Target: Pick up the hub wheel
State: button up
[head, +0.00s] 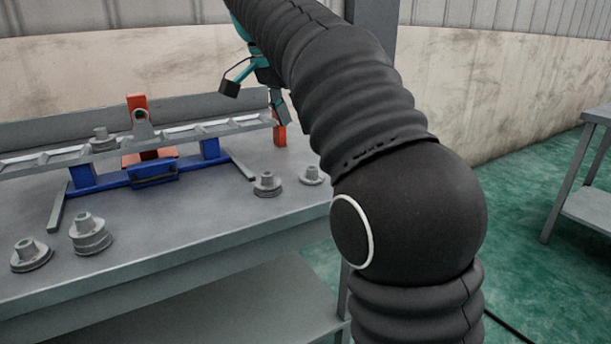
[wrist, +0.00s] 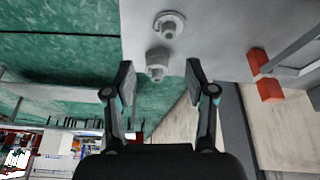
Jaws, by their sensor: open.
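Several grey flanged hub parts stand upright on the grey table; I cannot tell for sure which one is the hub wheel. Two stand at the table's right end, a left one (head: 267,184) and a right one (head: 312,176). In the wrist view, one part (wrist: 157,64) shows just beyond and between the fingertips, and another (wrist: 169,24) lies farther up. My gripper (wrist: 159,74) is open with nothing between its fingers. In the head view my gripper (head: 254,98) is above the table's back right area, partly hidden by my arm.
A larger stepped part (head: 90,235) and a smaller one (head: 30,256) stand at the table's front left. A blue frame (head: 153,172) with a grey rail and orange posts (head: 280,136) fills the back. Another grey table (head: 590,205) stands far right.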

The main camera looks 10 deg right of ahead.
jog(key=shift+w+a+m, duration=0.85)
jog(key=shift+w+m, duration=0.25)
jog(key=shift+w, duration=0.15)
send_over(310, 168)
jog(key=a, duration=0.3)
jog(key=shift+g, duration=0.3)
jog(key=f, duration=0.7)
jog(key=shift+s+d+f+b, duration=0.1)
jog(key=shift+s+d+b, duration=0.15)
jog(key=shift+b, duration=0.1)
jog(key=shift+d+b+x, duration=0.2)
jog(key=shift+d+x, duration=0.05)
jog(key=shift+x, duration=1.05)
jog(key=shift+d+b+x, duration=0.2)
jog(key=shift+x, duration=1.05)
grip_shut()
